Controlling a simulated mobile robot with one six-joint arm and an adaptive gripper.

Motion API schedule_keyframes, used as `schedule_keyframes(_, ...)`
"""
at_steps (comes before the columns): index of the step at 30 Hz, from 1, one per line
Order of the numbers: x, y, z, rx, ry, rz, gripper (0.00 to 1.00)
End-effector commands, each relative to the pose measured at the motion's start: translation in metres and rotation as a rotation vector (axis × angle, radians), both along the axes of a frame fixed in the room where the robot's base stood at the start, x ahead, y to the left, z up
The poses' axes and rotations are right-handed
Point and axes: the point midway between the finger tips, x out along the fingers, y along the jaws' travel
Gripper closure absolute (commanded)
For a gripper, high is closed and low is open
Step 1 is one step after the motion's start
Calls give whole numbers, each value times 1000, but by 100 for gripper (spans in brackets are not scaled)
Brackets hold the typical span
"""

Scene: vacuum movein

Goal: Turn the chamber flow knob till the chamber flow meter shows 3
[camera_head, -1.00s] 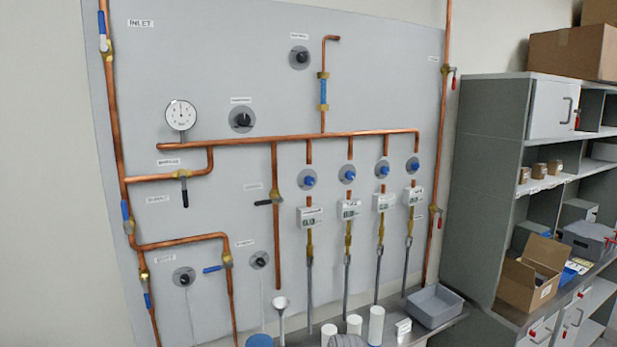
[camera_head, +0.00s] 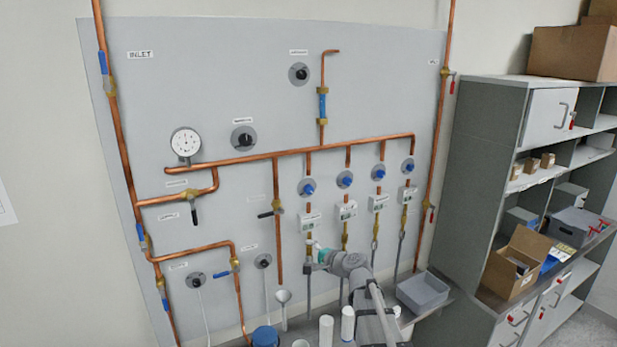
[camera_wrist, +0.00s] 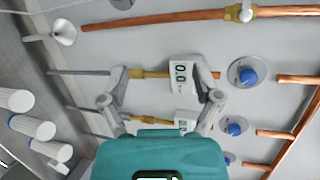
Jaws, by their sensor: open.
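A row of several blue flow knobs, including one at the left (camera_head: 307,188), sits on the grey panel, each above a white digital flow meter. The leftmost meter (camera_head: 310,222) is just above my gripper. The labels are too small to tell which is the chamber one. In the wrist view, a flow meter (camera_wrist: 183,73) reads 0.0, with its blue knob (camera_wrist: 248,77) to its right. A second meter (camera_wrist: 183,125) and blue knob (camera_wrist: 235,127) are below. My gripper (camera_head: 313,251) is open and empty in front of the pipes below the meters; its spread fingers (camera_wrist: 165,88) show around the first meter, apart from the knobs.
Copper pipes (camera_head: 290,152) and valve handles cross the panel (camera_head: 240,80). A grey shelf unit (camera_head: 480,170) is at the right.

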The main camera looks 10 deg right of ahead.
Motion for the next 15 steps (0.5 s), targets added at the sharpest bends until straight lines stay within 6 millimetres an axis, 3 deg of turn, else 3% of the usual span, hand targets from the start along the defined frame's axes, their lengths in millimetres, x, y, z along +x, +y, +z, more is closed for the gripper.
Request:
schedule_keyframes(1,12,-9,28,64,-8,-43,18)
schedule_keyframes(6,39,-36,80,278,-31,-182,18)
schedule_keyframes(10,52,-54,105,403,-38,-260,18)
schedule_keyframes(15,60,-68,120,495,-41,-315,18)
